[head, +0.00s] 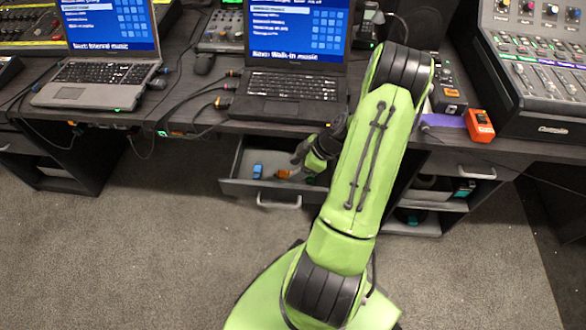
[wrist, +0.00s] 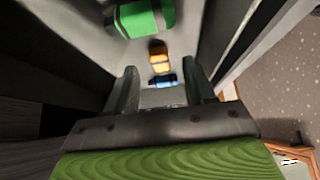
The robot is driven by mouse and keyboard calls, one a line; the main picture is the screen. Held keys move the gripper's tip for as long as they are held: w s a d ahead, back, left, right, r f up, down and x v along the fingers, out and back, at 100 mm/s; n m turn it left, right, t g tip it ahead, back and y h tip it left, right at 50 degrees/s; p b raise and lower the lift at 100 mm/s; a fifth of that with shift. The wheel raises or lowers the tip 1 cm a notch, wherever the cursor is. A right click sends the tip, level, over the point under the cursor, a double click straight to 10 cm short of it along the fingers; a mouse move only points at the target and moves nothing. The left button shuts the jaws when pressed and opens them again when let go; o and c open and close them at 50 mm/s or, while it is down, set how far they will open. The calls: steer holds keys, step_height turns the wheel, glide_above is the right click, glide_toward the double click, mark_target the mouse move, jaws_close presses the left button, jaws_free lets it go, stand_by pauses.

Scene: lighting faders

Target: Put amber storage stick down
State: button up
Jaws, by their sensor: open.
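The amber storage stick (wrist: 159,58) shows in the wrist view, ahead of my fingertips on the light drawer floor. In the head view the amber stick (head: 282,174) is a small orange spot at the end of my gripper (head: 296,168). A blue stick (head: 257,171) lies to its left in the open drawer (head: 238,186). In the wrist view the blue stick (wrist: 162,80) appears between my fingers and the amber one. My gripper (wrist: 158,88) is open, its fingers apart with nothing clasped. Contact with the drawer floor is unclear. My arm hides the drawer's right part.
A green, dark-ended thing (wrist: 145,18) shows at the top of the wrist view; I cannot tell what it is. Above the drawer, a laptop (head: 290,84) and cables stand on the dark desk. An orange box (head: 479,125) sits at right.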

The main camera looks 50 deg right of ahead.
steer(key=p+v, duration=0.3)
steer(key=v, duration=0.7)
steer(key=w+a+r+m+g+h, duration=0.2)
steer(key=w+a+r+h, duration=0.15)
steer(key=a+r, duration=1.2)
steer(key=s+a+r+m+t, duration=0.2)
steer(key=s+a+r+m, duration=0.3)
steer(key=s+a, duration=0.5)
steer(key=shift+s+a+r+m+h, duration=0.3)
steer(key=shift+a+r, duration=0.3)
steer(key=shift+r, duration=0.25)
step_height(320, 180, up, 14)
steer(key=p, duration=1.3)
steer(key=shift+w, duration=0.1)
